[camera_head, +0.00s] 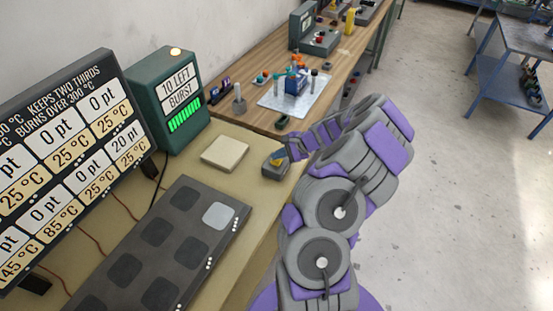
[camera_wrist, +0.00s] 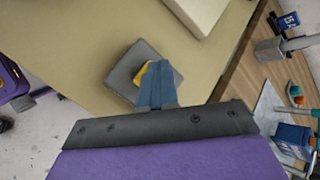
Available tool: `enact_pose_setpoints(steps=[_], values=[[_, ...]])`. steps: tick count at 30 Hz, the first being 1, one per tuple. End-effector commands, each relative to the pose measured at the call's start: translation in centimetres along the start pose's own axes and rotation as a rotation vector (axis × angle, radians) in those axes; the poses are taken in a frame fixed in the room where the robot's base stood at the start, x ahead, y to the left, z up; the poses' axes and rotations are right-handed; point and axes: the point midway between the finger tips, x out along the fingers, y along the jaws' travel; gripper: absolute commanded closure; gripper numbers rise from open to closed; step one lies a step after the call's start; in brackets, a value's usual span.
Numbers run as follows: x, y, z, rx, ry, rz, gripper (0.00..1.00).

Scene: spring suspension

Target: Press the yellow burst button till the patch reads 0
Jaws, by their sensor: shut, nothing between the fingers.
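The yellow burst button (camera_wrist: 141,74) sits on a small dark grey box on the yellowish table, and my gripper covers part of it. In the head view the grey button box (camera_head: 274,170) lies near the table's right edge. My gripper (camera_head: 284,155) is shut and empty, its tips over the button; I cannot tell if they touch it. The wrist view shows the blue fingers (camera_wrist: 158,70) together. A green display box (camera_head: 170,95) reads "10 LEFT BURST" with green bars and a lit lamp on top. A dark pad panel (camera_head: 155,250) has several dark patches and one light grey patch (camera_head: 220,215).
A black board (camera_head: 75,165) of pt and °C readings stands at the left. A cream block (camera_head: 225,153) lies near the button box. A wooden bench (camera_head: 330,75) behind holds tools and a white mat (camera_head: 300,98). Open floor is at the right.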

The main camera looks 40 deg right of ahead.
Motion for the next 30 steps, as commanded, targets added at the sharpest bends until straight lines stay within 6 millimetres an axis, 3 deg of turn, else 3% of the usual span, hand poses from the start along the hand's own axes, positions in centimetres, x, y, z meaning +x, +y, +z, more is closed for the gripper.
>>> enact_pose_setpoints(steps=[17,30], values=[[-0.9,-0.6,0.6,0.0,0.0,-0.001,1.0],[-3.5,-2.5,2.5,0.0,0.001,-0.001,1.0]])
